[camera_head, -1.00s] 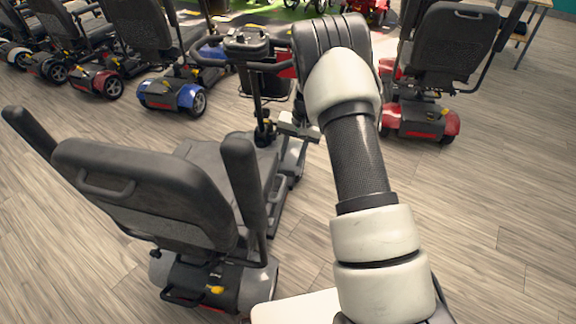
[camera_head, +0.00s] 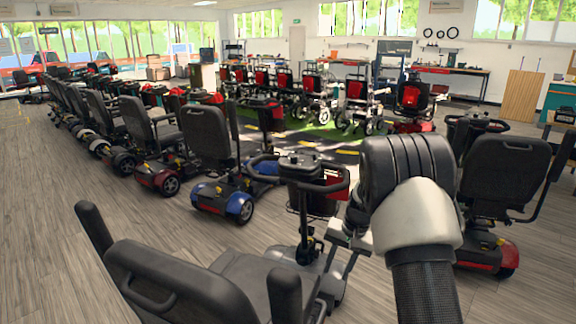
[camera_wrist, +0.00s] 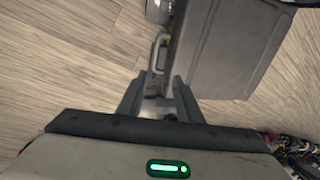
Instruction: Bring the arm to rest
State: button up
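My arm reaches forward from the lower right in the head view, its white and black elbow (camera_head: 415,200) raised high. My gripper (camera_head: 338,262) is low behind the elbow, beside the steering column of the nearest grey scooter (camera_head: 240,285), and only partly shows. In the wrist view my gripper (camera_wrist: 158,88) has its two grey fingers apart with nothing held between them. Just beyond the fingertips are a pale looped handle (camera_wrist: 157,55) and a flat grey scooter part (camera_wrist: 225,50). I cannot tell whether the fingers touch either.
A blue scooter (camera_head: 222,200) stands ahead, with a row of scooters (camera_head: 150,145) running back left. A red scooter (camera_head: 500,185) stands close on the right. Bare wood floor (camera_head: 60,220) lies to the left. Workbenches (camera_head: 455,72) line the far wall.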

jog(key=s+a+r+n+t, duration=0.1)
jog(key=s+r, duration=0.7)
jog(key=r, duration=0.3)
jog(key=s+a+r+n+t, duration=0.1)
jog(key=s+r, duration=0.6)
jog(key=r, duration=0.3)
jog(key=s+r+n+t+h, duration=0.2)
jog(key=s+r+n, duration=0.15)
jog(key=s, duration=1.55)
notch_tip(320, 180, up, 23)
jog(key=p, duration=2.2)
jog(key=shift+f+m+p, duration=0.15)
jog(key=shift+m+p, duration=0.25)
jog(key=shift+m, duration=0.05)
jog(key=shift+a, duration=0.1)
